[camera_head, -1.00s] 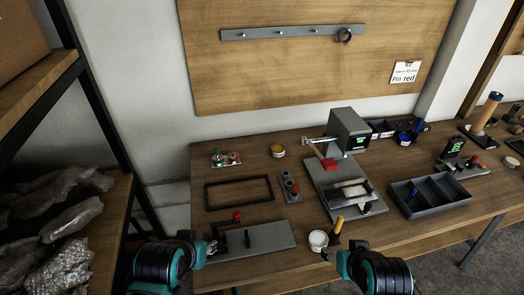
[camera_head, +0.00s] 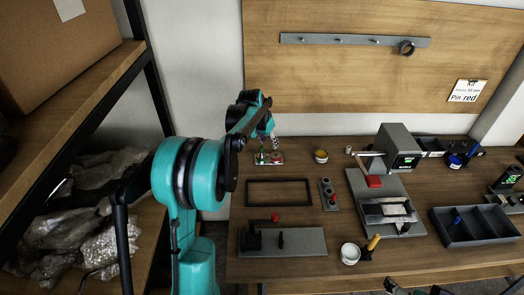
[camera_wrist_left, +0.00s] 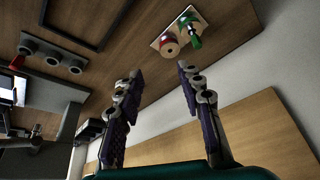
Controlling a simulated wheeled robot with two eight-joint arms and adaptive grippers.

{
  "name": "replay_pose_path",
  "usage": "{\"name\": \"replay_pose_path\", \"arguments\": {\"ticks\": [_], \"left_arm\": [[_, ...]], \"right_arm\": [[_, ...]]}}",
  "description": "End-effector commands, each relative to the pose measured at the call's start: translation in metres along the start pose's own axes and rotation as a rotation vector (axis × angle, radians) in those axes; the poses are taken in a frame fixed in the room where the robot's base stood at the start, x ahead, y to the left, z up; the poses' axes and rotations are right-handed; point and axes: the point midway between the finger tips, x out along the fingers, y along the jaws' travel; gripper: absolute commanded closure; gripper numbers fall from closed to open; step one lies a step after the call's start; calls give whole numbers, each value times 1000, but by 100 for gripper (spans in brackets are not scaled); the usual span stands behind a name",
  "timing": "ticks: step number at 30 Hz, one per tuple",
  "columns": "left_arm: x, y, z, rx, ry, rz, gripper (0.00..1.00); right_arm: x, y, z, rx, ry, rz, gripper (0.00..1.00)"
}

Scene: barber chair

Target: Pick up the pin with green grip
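A black rectangular frame (camera_head: 279,181) lies in front of the plate. A grey holder (camera_head: 328,195) and a yellow-topped jar (camera_head: 320,156) are to the right. A grey fixture (camera_head: 300,243) is at the front. A shelf (camera_head: 85,115) stands at the left.

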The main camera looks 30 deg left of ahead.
Motion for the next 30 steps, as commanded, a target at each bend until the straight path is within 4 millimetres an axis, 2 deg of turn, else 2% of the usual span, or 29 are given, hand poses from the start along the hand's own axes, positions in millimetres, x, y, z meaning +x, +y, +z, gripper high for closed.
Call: {"name": "replay_pose_path", "arguments": {"ticks": [1, 3, 9, 22, 30], "left_arm": [[14, -18, -5, -1, -6, 3, 63], [31, -35, -8, 5, -14, 10, 63], [63, -65, -8, 15, -25, 23, 63], [108, -71, -6, 18, -27, 26, 63], [147, -73, -7, 19, -27, 26, 63]], "right_arm": [[-4, 0, -2, 0, 0, 0, 0], [-5, 0, -4, 0, 0, 0, 0], [-8, 0, -6, 0, 0, 0, 0], [3, 0, 2, 0, 0, 0, 0], [17, 0, 12, 0, 0, 0, 0]]}}
